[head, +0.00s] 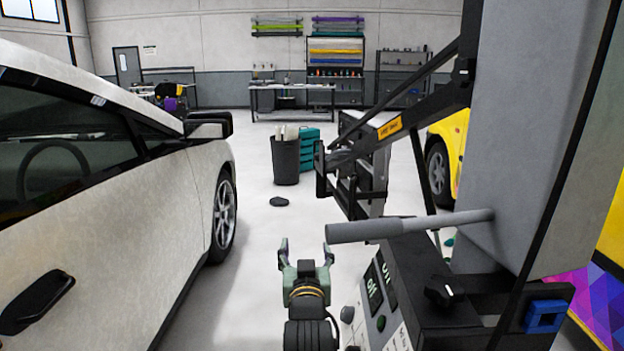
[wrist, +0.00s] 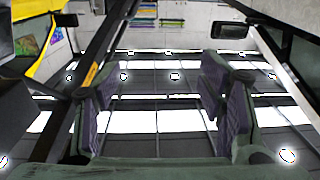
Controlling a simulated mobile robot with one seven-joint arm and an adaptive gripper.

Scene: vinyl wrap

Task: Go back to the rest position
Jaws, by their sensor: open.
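My gripper (head: 305,252) is in the lower middle of the head view, with its two fingers pointing up and apart. It is open and nothing is between the fingers. In the wrist view my gripper (wrist: 160,100) frames the ceiling lights and the far wall between its ridged purple pads. It stands in the gap between the white car (head: 120,190) on the left and a grey machine with a control panel (head: 385,290) on the right.
A grey handle (head: 375,230) juts out just right of my gripper. A dark bin (head: 285,162), teal crates (head: 310,150) and a dark rag-like item (head: 279,201) are ahead on the floor. A yellow car (head: 450,150) stands at right.

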